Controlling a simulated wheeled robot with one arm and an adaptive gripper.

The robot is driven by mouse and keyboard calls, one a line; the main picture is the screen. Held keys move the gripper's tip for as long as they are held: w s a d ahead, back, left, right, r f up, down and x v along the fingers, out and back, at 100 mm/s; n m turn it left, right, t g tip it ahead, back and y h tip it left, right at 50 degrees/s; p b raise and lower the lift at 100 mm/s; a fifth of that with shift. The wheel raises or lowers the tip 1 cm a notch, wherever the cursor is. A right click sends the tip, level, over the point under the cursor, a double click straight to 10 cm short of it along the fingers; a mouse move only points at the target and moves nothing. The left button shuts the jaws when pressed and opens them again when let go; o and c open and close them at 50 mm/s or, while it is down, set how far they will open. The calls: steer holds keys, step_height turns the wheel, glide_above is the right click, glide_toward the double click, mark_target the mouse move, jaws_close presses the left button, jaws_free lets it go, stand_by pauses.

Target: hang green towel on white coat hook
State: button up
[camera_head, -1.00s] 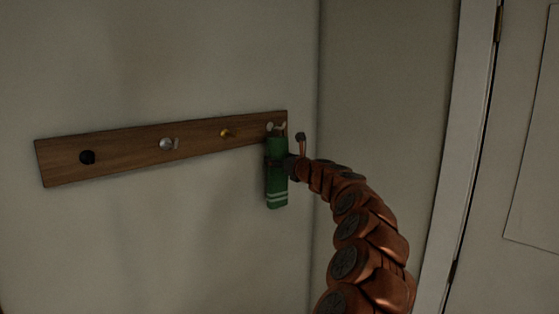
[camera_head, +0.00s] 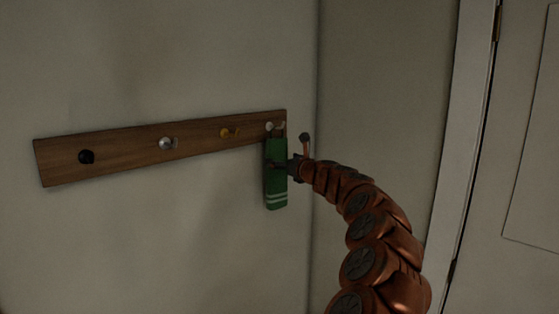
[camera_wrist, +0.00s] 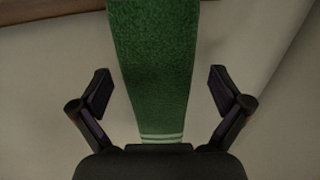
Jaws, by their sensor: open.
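The green towel (camera_head: 277,178) hangs vertically below the white hook (camera_head: 271,126) at the right end of the wooden rack. Two pale stripes cross its lower end. A thin loop seems to join its top to the white hook. My gripper (camera_head: 290,168) is at the towel's right side in the head view. In the wrist view my gripper (camera_wrist: 156,92) is open, one finger on each side of the towel (camera_wrist: 152,65), with gaps between. The towel's top is out of the wrist view.
The wooden rack (camera_head: 120,157) also holds a black hook (camera_head: 87,157), a silver hook (camera_head: 167,143) and a yellow hook (camera_head: 228,133). A wall corner is close on the right, with a white door (camera_head: 520,150) beyond. The wall below the rack is bare.

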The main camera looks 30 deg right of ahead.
steer(key=s, duration=0.4)
steer(key=shift+s+a+r, duration=0.1)
steer(key=shift+s+a, duration=0.05)
steer(key=shift+s, duration=2.9)
